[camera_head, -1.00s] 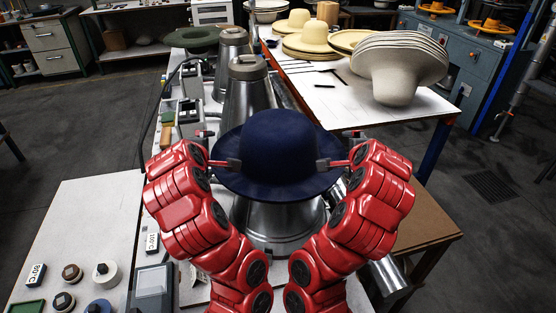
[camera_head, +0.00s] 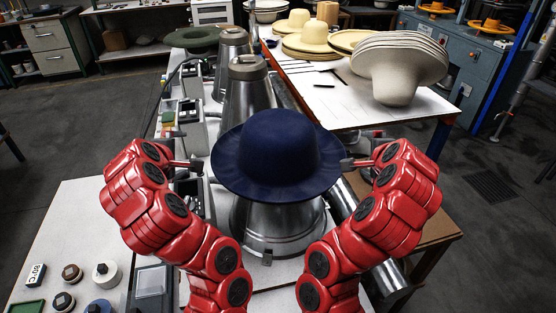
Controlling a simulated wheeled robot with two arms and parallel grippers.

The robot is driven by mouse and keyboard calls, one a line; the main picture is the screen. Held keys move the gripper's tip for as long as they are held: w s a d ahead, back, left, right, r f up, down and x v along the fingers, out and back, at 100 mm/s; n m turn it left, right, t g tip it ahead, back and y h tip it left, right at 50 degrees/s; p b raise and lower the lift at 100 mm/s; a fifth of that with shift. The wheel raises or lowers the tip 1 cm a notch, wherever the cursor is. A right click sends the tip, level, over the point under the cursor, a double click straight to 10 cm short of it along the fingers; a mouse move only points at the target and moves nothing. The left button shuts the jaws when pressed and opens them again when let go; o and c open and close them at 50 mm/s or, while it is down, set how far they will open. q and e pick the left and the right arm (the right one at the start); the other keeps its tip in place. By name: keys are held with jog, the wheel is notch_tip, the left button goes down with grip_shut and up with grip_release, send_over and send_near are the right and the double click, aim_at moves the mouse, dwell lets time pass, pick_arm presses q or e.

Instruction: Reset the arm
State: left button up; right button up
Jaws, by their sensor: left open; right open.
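A dark blue felt hat (camera_head: 275,150) with a wide brim sits on a metal hat press (camera_head: 278,228) in the middle. My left gripper (camera_head: 196,163) is to the left of the hat, open and apart from the brim. My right gripper (camera_head: 350,164) is to the right of the hat, open, with its tips close to the brim's right edge; I cannot tell the exact gap. Both red arms come up from the bottom and bow outward on either side of the press.
More metal presses (camera_head: 248,95) stand in a row behind. A white table (camera_head: 340,107) at the back right bears a stack of cream hats (camera_head: 398,62) and straw-coloured hats (camera_head: 307,38).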

jog(key=d, duration=0.2)
jog(key=shift+d, duration=0.3)
